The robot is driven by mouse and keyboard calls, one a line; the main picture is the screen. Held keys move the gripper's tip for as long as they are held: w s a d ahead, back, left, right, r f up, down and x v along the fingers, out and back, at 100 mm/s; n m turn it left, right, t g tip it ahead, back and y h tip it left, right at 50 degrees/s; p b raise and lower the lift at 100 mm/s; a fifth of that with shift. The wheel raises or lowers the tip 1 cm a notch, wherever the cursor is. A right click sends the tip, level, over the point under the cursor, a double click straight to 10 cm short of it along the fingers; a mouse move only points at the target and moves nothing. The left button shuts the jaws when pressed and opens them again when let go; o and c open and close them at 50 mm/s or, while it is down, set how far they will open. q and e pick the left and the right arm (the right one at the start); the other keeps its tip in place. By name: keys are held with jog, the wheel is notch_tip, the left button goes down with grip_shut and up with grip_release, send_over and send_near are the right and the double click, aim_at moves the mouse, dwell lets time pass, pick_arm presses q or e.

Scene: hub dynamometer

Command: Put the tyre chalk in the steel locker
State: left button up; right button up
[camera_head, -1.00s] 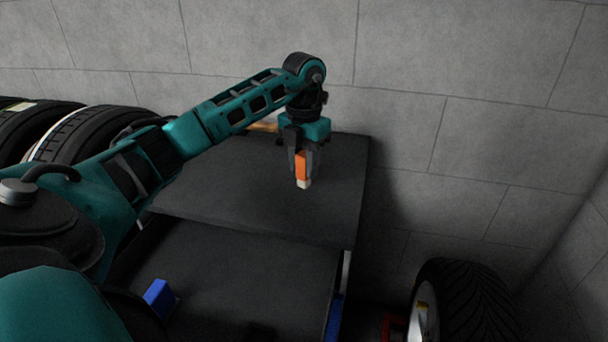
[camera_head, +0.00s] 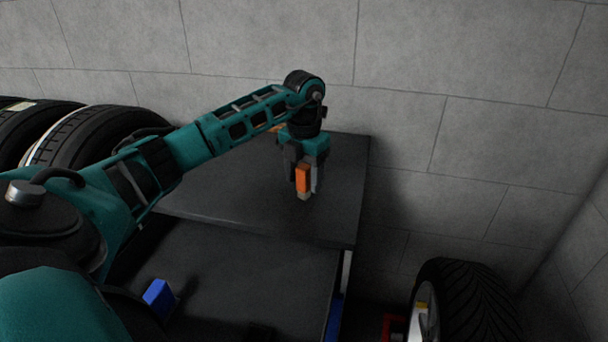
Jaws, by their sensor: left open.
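An orange block with a pale tip (camera_head: 303,178), which looks like the tyre chalk, stands upright between the fingers of my left gripper (camera_head: 305,187). The gripper points straight down and is open, with a finger visible on the right side of the chalk. The pale tip is at or very near the dark upper surface (camera_head: 225,180); I cannot tell whether it touches. This dark surface may be the top of the steel locker, but I cannot tell for sure. My right gripper is not in view.
A lower dark surface (camera_head: 255,275) lies in front of the upper one, with a blue block (camera_head: 158,298) on it. Tyres (camera_head: 95,135) stand at the left, and another tyre (camera_head: 465,300) stands at the lower right. A grey block wall (camera_head: 440,60) closes the back.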

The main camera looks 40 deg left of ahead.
pick_arm(q)
jog(key=shift+r, duration=0.1)
notch_tip(320, 180, up, 12)
jog(key=shift+r+p, duration=0.1)
jog(key=shift+p, duration=0.2)
dwell(0.7)
